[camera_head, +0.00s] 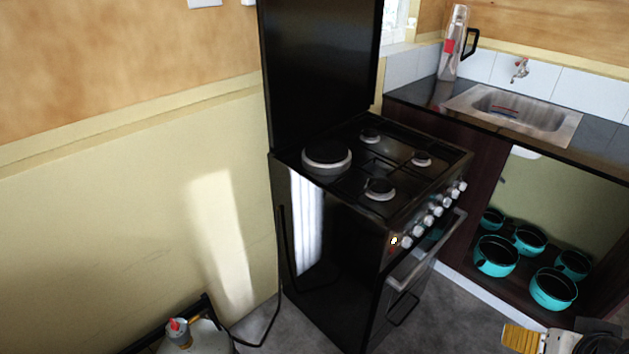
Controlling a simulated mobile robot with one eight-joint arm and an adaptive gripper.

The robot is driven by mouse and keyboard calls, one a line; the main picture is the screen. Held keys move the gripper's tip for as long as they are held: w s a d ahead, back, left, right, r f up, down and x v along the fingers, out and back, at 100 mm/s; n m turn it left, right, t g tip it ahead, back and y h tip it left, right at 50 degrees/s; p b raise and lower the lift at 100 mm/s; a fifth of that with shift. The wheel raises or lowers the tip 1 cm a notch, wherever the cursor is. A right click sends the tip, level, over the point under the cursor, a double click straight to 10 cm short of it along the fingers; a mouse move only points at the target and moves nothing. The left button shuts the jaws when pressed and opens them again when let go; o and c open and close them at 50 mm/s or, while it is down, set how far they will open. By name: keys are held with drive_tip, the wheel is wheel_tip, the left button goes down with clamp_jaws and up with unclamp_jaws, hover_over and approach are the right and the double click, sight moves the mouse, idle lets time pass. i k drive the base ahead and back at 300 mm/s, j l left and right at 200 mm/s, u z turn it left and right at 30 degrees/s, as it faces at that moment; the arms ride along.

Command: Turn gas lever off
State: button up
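A red gas lever (176,325) sits on the valve on top of a pale gas cylinder (203,340) at the bottom left. Only the cylinder's top shows; the frame edge cuts off the rest. A dark hose runs from the valve area toward the stove. What looks like my gripper (522,338), with a yellowish ribbed pad and white and dark parts, shows at the bottom right, partly cut off by the frame edge. It is far from the lever, across the stove. I cannot tell whether it is open or shut.
A black stove (330,250) with its lid raised stands between the cylinder and my gripper. Its oven handle (425,255) sticks out in front. A counter with a sink (520,115) stands at right, above a shelf of several teal pots (495,257). A bottle (453,45) stands on the counter.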

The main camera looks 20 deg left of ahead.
sight(175, 325)
drive_tip(key=k+u, duration=0.1)
drive_tip(key=u, duration=2.2)
drive_tip(key=i, duration=0.65)
